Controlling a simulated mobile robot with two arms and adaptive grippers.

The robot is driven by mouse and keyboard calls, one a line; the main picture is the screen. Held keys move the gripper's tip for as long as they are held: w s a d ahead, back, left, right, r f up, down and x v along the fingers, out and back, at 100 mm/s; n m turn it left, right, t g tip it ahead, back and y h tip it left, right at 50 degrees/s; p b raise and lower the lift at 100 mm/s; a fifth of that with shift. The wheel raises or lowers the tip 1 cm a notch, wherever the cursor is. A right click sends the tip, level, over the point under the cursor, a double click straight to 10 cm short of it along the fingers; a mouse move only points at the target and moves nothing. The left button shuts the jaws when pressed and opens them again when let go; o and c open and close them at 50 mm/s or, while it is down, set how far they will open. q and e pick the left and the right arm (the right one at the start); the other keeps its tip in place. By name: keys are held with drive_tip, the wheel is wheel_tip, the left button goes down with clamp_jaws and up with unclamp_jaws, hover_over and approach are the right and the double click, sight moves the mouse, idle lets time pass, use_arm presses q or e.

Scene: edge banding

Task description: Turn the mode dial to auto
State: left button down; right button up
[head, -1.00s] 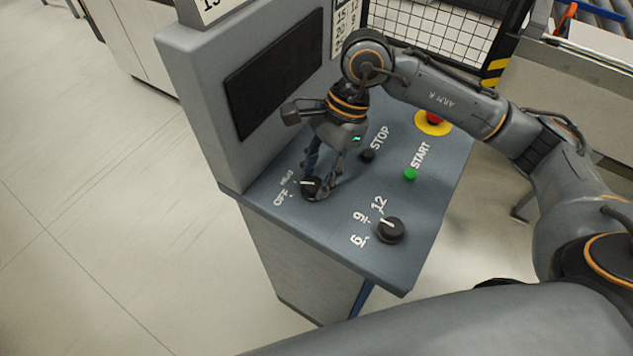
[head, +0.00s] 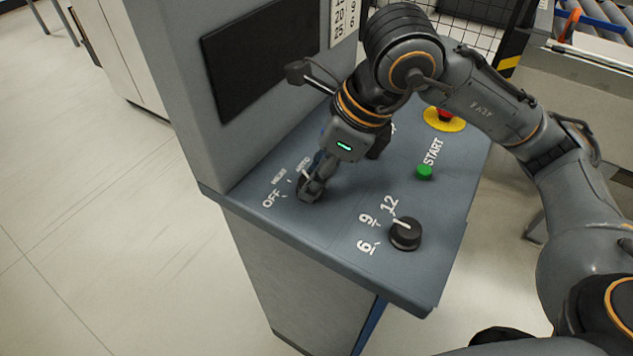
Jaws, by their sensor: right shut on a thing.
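The mode dial (head: 307,192) is a small black knob on the sloping grey control panel (head: 340,255). Labels sit around it: OFF (head: 271,199), a small middle label, and what reads as AUTO (head: 303,167). My right gripper (head: 313,187) comes down from above and is shut on the dial, its fingers covering much of it. The dial's pointer is mostly hidden, so I cannot tell exactly which label it faces. My left gripper is out of view.
A second black dial (head: 405,234) with marks 6, 9 and 12 sits to the right. A green START button (head: 425,172) and a red emergency stop (head: 446,114) on a yellow ring lie farther up. A dark screen (head: 262,58) stands behind.

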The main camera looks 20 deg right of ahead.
drive_tip(key=shift+s+a+m+t+h+b, duration=0.1)
drive_tip(key=shift+m+t+h+b, duration=0.4)
drive_tip(key=shift+m+b, duration=0.85)
drive_tip(key=shift+m, duration=0.55)
drive_tip(key=o, duration=1.2)
drive_tip(key=shift+c, duration=0.2)
drive_tip(key=v, duration=1.2)
drive_tip(key=shift+a, duration=0.1)
